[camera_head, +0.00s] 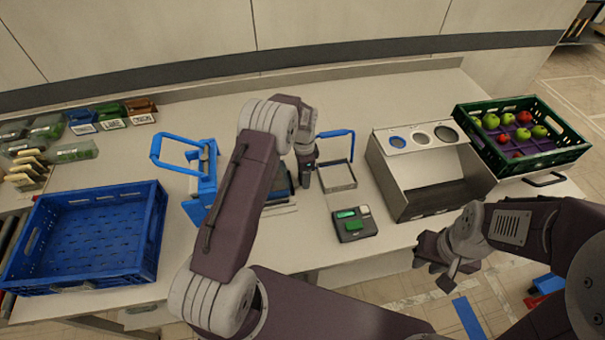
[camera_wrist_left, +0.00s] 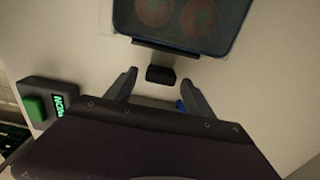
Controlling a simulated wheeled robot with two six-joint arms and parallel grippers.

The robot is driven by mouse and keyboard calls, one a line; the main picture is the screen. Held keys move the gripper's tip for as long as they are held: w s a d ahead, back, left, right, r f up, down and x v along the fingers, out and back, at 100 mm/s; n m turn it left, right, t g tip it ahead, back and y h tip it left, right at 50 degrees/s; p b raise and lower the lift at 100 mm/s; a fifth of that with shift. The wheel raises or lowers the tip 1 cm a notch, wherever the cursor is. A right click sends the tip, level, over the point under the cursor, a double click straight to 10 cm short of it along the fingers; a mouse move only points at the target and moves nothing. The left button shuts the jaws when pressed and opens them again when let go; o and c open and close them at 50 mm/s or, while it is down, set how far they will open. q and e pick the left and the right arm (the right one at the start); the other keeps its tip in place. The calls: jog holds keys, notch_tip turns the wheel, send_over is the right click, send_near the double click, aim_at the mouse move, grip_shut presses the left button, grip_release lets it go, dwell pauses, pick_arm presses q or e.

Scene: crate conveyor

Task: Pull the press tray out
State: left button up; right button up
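The blue press (camera_head: 204,185) stands left of centre on the worktop, partly hidden by my left arm. The dark press tray (camera_head: 283,187) shows beside the arm. In the left wrist view the tray (camera_wrist_left: 178,42) has a dark rim and two round reddish shapes in it. Its small black handle (camera_wrist_left: 160,75) points toward my left gripper (camera_wrist_left: 159,78). The left fingers are spread, one on each side of the handle, with gaps visible. In the head view the left gripper (camera_head: 305,178) points down at the tray's right side. My right gripper (camera_head: 437,272) hangs empty in front of the worktop, fingers apart.
A small device with a green button (camera_head: 355,225) lies right of the tray, near a blue-handled frame (camera_head: 338,176). A metal bin unit (camera_head: 425,165) and a green crate of fruit (camera_head: 555,155) stand right. An empty blue crate (camera_head: 150,225) stands left.

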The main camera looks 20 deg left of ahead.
pick_arm(q)
notch_tip(320, 180, up, 8)
jog(key=shift+r+b, duration=0.2)
jog(key=shift+b, duration=0.65)
jog(key=shift+r, duration=0.35)
